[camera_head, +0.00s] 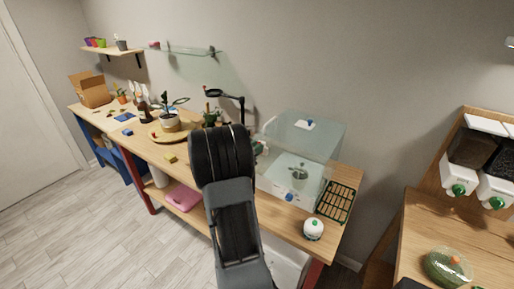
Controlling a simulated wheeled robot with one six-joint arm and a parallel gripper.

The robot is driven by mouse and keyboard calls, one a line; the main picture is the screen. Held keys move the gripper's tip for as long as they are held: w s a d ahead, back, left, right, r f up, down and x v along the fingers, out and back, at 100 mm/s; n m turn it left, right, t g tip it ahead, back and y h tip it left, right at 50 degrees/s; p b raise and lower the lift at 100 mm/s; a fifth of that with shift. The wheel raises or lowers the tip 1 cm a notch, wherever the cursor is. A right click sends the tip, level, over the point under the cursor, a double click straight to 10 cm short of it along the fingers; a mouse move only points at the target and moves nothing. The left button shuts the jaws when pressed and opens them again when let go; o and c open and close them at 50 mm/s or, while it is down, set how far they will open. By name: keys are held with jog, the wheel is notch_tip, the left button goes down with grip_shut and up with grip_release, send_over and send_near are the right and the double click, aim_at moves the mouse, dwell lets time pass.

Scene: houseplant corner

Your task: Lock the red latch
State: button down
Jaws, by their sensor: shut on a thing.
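My dark arm (235,190) rises through the middle of the picture and hides part of the bench. My gripper's fingers do not show; they seem to be hidden behind the arm. A clear-walled case (330,150) stands on the bench just right of my arm. It has a white base (283,190), a blue and white fitting (305,124) on top and a small pot (298,173) inside. A small white, green and reddish part (261,148) shows at the case's left edge beside my arm. I cannot tell whether it is the red latch.
Another wooden table (410,235) stands at right. Floor (90,230) is clear at left.

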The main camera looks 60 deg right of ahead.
jog(key=shift+n, duration=0.3)
jog(key=c, duration=1.1)
grip_release()
jog(key=shift+w, duration=0.1)
jog(key=b+v, duration=0.3)
jog(key=v, duration=1)
jog(key=shift+a, duration=0.4)
